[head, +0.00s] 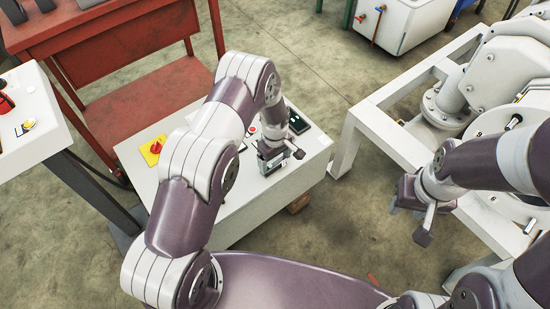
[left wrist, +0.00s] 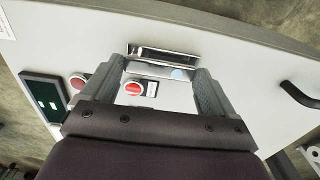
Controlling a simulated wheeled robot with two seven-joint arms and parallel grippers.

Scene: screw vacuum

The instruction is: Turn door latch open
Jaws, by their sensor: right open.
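My left gripper (head: 270,165) is over the white control cabinet (head: 240,205). In the left wrist view its two fingers (left wrist: 164,78) are spread apart. A shiny metal fitting (left wrist: 165,56) on the cabinet face shows between and just beyond the fingertips; I cannot tell if they touch it. A black bar handle (left wrist: 300,95) is on the same face, right of the fingers in that view. I cannot tell which of these, if either, is the door latch. My right gripper (head: 424,215) is open and empty, hanging beside the white machine frame.
A red button (left wrist: 133,89) shows between the fingers, and another (left wrist: 77,82) stands beside a dark display (left wrist: 42,101). A yellow plate (head: 152,151) is on the cabinet's left. A red metal bench (head: 150,100) stands behind. The white machine (head: 505,75) stands at right. Concrete floor is clear between them.

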